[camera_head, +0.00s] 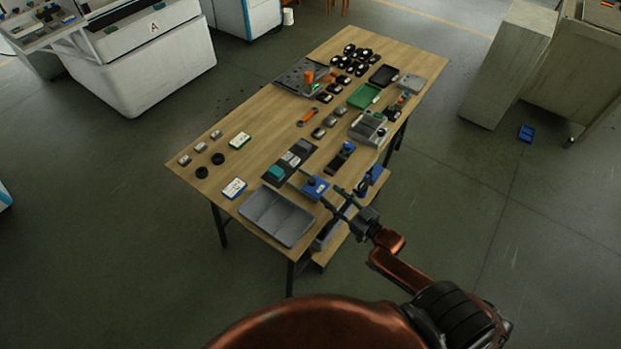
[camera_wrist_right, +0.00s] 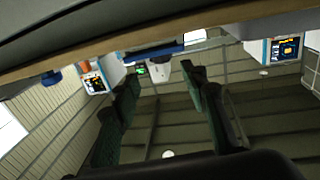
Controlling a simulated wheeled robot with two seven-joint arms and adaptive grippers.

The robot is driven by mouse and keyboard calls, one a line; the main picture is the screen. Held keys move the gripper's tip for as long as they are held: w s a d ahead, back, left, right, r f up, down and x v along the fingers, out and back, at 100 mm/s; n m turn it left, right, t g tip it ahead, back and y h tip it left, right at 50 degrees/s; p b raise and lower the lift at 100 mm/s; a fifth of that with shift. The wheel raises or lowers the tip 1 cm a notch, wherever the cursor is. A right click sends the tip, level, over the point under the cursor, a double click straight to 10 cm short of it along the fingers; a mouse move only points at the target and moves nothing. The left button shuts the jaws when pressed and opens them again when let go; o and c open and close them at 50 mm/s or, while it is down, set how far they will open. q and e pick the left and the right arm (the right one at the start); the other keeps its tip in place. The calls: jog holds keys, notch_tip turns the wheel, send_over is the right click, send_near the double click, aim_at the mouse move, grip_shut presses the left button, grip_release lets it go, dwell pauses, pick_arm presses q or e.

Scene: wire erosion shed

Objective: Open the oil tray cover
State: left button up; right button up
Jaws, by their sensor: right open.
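I cannot tell for sure which thing is the oil tray cover. A grey compartmented tray (camera_head: 277,216) lies at the near end of the wooden table (camera_head: 225,140), and no separate lid shows on it. My right gripper (camera_head: 331,195) is open and empty by the table's near right edge, right of the grey tray and close to a blue block (camera_head: 314,187). In the right wrist view the two dark fingers (camera_wrist_right: 160,75) stand apart with nothing between them. My left gripper is not in view.
A dark tray (camera_head: 302,77), a green tray (camera_head: 364,95) and several small parts crowd the table. A lower shelf (camera_head: 345,225) with items sits under its right side. A white machine (camera_head: 150,60) stands at the back left. The floor around is mostly clear.

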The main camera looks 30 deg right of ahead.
aim_at(315, 183)
jog(key=shift+x, duration=1.05)
jog(key=x, duration=0.4)
jog(key=shift+w+a, duration=0.15)
jog(key=shift+a, duration=0.05)
jog(key=shift+w+a, duration=0.15)
jog(key=shift+w, duration=0.4)
jog(key=shift+c, duration=0.3)
jog(key=c, duration=0.5)
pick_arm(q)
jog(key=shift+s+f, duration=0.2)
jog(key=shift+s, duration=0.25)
pick_arm(e)
grip_shut()
